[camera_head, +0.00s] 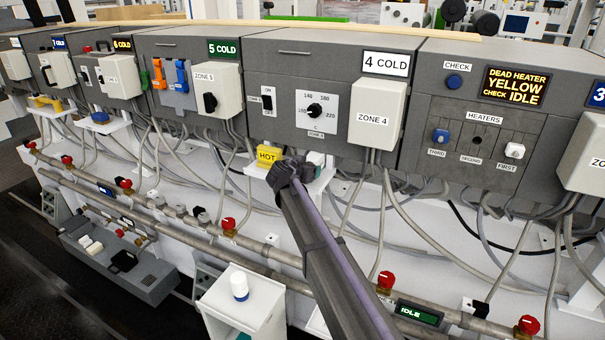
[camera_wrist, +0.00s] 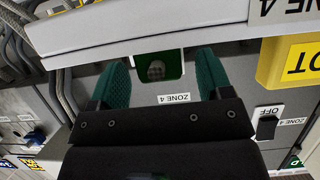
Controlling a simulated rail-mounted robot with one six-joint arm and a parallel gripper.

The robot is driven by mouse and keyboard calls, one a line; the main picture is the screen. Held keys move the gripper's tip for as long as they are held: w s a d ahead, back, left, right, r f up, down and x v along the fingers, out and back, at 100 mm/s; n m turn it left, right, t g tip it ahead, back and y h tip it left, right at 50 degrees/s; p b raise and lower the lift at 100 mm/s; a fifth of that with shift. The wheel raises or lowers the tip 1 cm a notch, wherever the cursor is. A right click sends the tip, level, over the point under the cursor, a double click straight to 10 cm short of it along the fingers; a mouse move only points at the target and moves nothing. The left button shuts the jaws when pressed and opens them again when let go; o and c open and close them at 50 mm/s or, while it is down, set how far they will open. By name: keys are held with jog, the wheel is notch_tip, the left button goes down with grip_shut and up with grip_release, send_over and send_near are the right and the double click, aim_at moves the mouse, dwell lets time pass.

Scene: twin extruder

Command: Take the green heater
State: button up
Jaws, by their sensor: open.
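In the wrist view a dark green square piece with a round grey face (camera_wrist: 157,69) shows between my fingertips, under the edge of a white shelf (camera_wrist: 150,32); it looks like the green heater. My gripper (camera_wrist: 160,78) is open, with one teal finger on each side of this piece. I see gaps between the fingers and the piece, and cannot tell how deep it sits between them. In the head view my gripper (camera_head: 300,171) is at the white shelf below the zone 4 box, and my wrist hides most of what is there.
A yellow block marked HOT (camera_head: 269,156) stands just left of my gripper; it is at the right in the wrist view (camera_wrist: 290,62). The zone 4 box (camera_head: 378,115) hangs above right. Grey cables and a pipe with red knobs (camera_head: 386,280) run below.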

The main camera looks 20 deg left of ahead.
jog(key=shift+s, duration=0.1)
jog(key=c, duration=1.1)
